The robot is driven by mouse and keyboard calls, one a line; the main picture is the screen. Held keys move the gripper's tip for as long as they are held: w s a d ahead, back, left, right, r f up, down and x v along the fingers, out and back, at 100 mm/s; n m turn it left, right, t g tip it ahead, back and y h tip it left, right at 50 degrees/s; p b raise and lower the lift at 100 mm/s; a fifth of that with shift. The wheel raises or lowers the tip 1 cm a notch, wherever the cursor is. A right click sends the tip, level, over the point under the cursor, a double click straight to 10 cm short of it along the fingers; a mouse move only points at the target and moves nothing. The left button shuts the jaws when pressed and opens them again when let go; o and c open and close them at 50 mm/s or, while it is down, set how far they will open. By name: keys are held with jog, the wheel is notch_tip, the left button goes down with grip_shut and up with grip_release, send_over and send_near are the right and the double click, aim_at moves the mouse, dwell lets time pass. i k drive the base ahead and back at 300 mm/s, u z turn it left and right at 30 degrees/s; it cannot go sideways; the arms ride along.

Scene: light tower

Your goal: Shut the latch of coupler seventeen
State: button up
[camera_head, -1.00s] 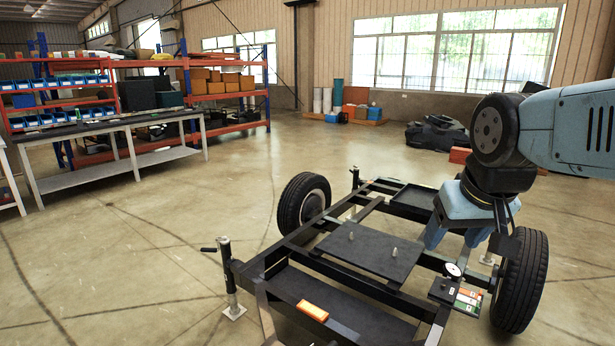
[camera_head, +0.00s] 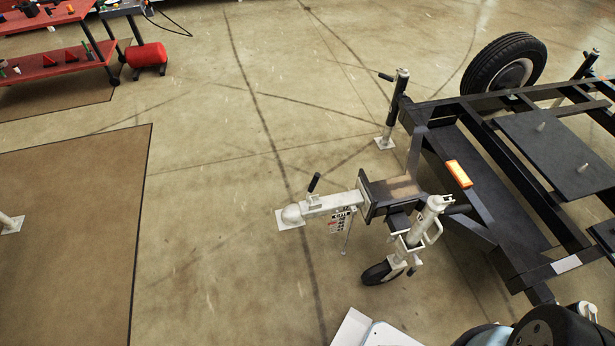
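The trailer coupler (camera_head: 322,204) is a pale metal tongue with a rounded head, pointing left from the front of the black trailer frame. Its latch (camera_head: 314,183) is a lever with a black grip, standing up at a tilt above the coupler body. A white tag with red and dark print (camera_head: 341,221) hangs below the coupler; I cannot read a number on it. My gripper is out of view; only parts of my own body show at the bottom right edge.
A jockey wheel (camera_head: 383,272) with a pale post stands beside the coupler. A corner jack (camera_head: 397,110) stands behind it. An orange marker lamp (camera_head: 458,173) sits on the frame. A brown mat (camera_head: 75,240) lies at left. The floor left of the coupler is clear.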

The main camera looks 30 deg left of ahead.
aim_at(316, 177)
jog(key=u, duration=1.3)
jog(key=k, duration=0.7)
jog(key=u, duration=0.3)
jog(key=i, duration=0.5)
